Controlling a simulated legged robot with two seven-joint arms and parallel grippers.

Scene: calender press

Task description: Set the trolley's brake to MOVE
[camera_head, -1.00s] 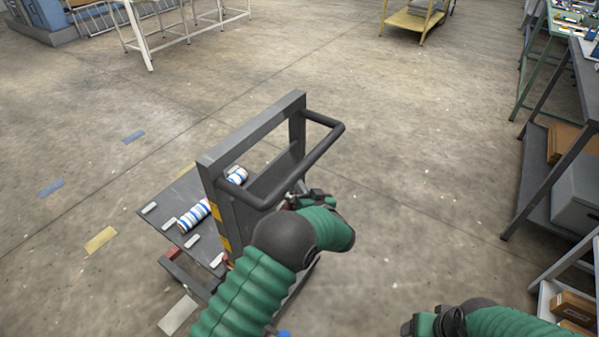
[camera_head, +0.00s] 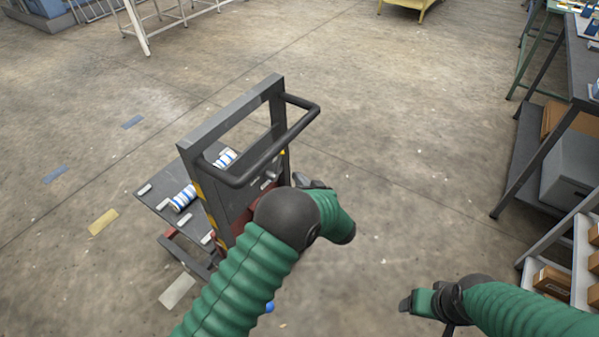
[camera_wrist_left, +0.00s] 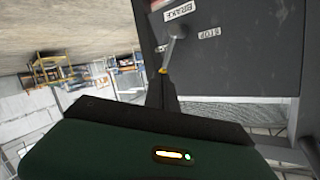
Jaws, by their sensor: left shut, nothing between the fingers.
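The trolley (camera_head: 232,115) is a dark grey frame with a black push handle (camera_head: 262,165) in the head view. Its brake lever (camera_wrist_left: 174,48) is a grey lever on the dark panel in the left wrist view, close to a BRAKE label (camera_wrist_left: 180,11) and a STOP label (camera_wrist_left: 209,33). No MOVE label is readable. My left gripper (camera_head: 312,182) is shut and empty, right of the trolley frame. In the wrist view its fingertips (camera_wrist_left: 163,82) are close to the lever's yellow end; contact cannot be told. My right gripper (camera_head: 408,303) is away from the trolley, its jaw state unclear.
Striped rolls (camera_head: 183,199) lie on the trolley's deck (camera_head: 155,204). A dark workbench (camera_head: 540,130) and a shelf with boxes (camera_head: 553,280) stand on the right. The concrete floor between trolley and workbench is clear.

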